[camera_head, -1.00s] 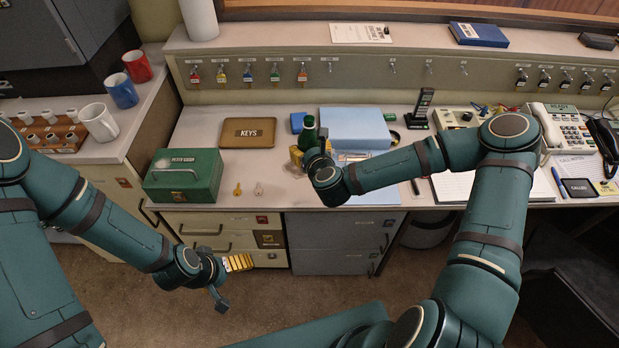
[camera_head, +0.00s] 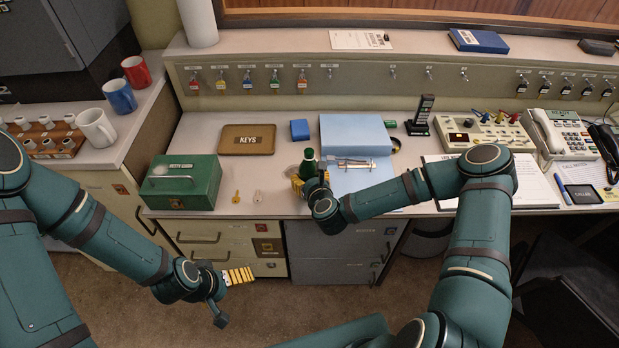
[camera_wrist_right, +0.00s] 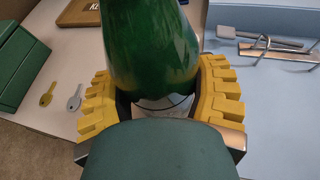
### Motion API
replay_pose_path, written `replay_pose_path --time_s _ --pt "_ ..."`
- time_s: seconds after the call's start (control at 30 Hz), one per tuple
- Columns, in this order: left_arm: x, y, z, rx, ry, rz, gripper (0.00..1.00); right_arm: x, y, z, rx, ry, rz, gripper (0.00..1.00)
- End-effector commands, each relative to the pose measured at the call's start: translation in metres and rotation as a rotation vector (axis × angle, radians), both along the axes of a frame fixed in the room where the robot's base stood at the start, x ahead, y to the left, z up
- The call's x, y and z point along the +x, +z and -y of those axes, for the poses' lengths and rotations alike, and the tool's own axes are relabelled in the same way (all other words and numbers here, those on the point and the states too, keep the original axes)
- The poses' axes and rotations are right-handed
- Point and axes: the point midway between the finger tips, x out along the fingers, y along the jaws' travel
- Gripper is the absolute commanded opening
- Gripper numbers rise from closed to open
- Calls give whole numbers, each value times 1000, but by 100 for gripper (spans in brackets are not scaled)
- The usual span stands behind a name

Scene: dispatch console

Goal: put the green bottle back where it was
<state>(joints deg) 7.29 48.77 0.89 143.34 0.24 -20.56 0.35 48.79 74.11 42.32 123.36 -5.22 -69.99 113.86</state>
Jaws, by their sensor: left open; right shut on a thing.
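The green bottle (camera_head: 308,163) stands upright near the front edge of the desk, left of the blue folder. My right gripper (camera_head: 299,184) is shut around its lower part. In the right wrist view the bottle (camera_wrist_right: 152,45) fills the middle, between the yellow pads of the right gripper (camera_wrist_right: 160,103). The bottle's base is hidden, so I cannot tell whether it touches the desk. My left gripper (camera_head: 232,295) is open and empty, low in front of the drawers and apart from the desk.
A green cash box (camera_head: 182,183), a KEYS tray (camera_head: 247,139) and two loose keys (camera_head: 247,197) lie left of the bottle. A blue box (camera_head: 299,130) is behind it. A blue folder (camera_head: 352,133) and a metal clip-like item (camera_head: 352,163) are to its right. Desk between tray and bottle is clear.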

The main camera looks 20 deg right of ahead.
Motion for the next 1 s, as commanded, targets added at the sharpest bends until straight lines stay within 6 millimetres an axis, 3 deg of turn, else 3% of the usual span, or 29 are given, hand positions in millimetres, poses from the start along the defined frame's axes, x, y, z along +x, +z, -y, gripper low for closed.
replay_pose_path --time_s 0.13,0.17,0.23,0.27,0.67,1.0 --pt "-1 -3 0 0 -2 -2 96 0 -3 0 0 0 0 19" --pt "-1 -3 0 0 -2 -2 96 0 -4 0 0 0 0 68" --pt "-1 -2 0 0 -2 -2 96 0 -3 0 0 0 0 93" --pt "-1 -2 0 0 -2 -2 96 0 -3 0 0 0 0 96" --pt "0 2 0 0 0 1 96 0 2 0 0 0 0 96" --pt "3 8 0 2 4 6 96 -59 25 -1 1 1 -2 96"
